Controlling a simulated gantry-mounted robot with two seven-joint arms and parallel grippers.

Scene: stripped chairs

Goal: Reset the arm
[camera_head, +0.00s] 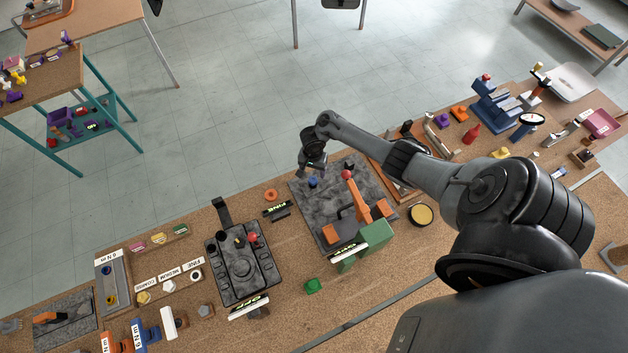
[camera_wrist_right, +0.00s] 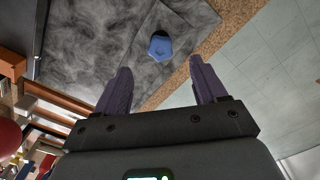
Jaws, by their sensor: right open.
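My right gripper (camera_head: 311,170) is open and empty above the far edge of a grey marbled board (camera_head: 305,208). In the right wrist view, its two dark fingers (camera_wrist_right: 160,88) are spread apart, and a blue knob (camera_wrist_right: 160,46) on the board shows beyond them with nothing between the jaws. The blue knob also shows in the head view (camera_head: 313,182), just below the gripper. An orange lever (camera_head: 357,198) with a red ball tip stands tilted on the board by a green block (camera_head: 376,236). My left gripper is out of view.
A black panel with knobs (camera_head: 240,262) lies left of the board. A blue fixture (camera_head: 492,105), a white tray (camera_head: 572,82) and small parts crowd the bench at right. Open floor (camera_head: 230,100) lies beyond the bench edge.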

